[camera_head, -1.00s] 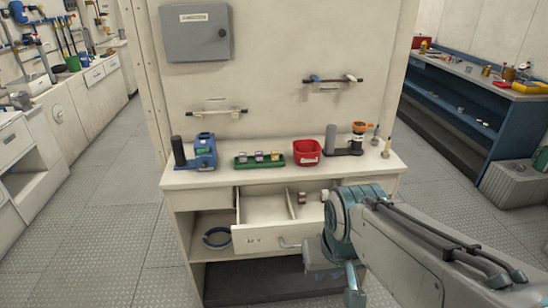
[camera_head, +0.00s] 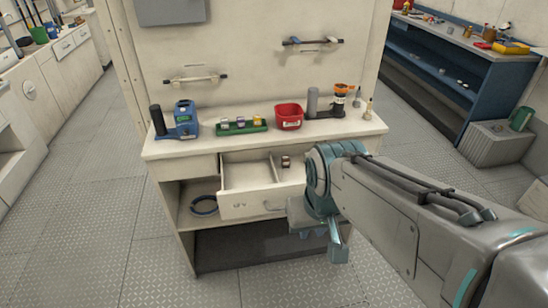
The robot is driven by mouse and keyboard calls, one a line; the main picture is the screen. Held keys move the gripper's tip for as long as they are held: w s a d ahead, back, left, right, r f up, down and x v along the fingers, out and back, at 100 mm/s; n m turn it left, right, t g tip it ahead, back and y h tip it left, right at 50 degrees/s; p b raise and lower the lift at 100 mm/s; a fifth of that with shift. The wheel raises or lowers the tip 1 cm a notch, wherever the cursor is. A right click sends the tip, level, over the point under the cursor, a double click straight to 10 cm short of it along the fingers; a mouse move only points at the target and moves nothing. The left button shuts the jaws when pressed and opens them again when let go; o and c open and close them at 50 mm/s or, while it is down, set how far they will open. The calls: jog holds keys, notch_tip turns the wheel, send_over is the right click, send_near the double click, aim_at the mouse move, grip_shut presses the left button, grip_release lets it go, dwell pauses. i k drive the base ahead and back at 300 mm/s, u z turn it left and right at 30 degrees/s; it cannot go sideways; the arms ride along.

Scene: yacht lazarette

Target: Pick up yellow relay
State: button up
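A green tray (camera_head: 232,130) on the white workbench top holds a row of small relay-like blocks. The block at its right end (camera_head: 258,119) looks yellowish, though it is small and its colour is hard to be sure of. My arm reaches in from the right and bends down at a teal joint in front of the open drawer. My gripper (camera_head: 308,232) is mostly hidden below that joint, lower than the bench top and to the right of the tray, well apart from it.
A blue device (camera_head: 185,120) stands left of the tray. A red bin (camera_head: 289,117) and a grey stand with an orange-topped part (camera_head: 340,92) stand to its right. The drawer (camera_head: 245,205) is pulled out below, with a small dark item (camera_head: 285,161) inside. The bench front edge is clear.

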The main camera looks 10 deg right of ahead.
aim_at(256, 119)
jog(key=u, duration=0.3)
jog(key=k, duration=0.4)
jog(key=u, duration=1.2)
jog(key=i, duration=0.8)
jog(key=z, duration=1.25)
jog(key=i, duration=1.05)
jog(key=z, duration=0.35)
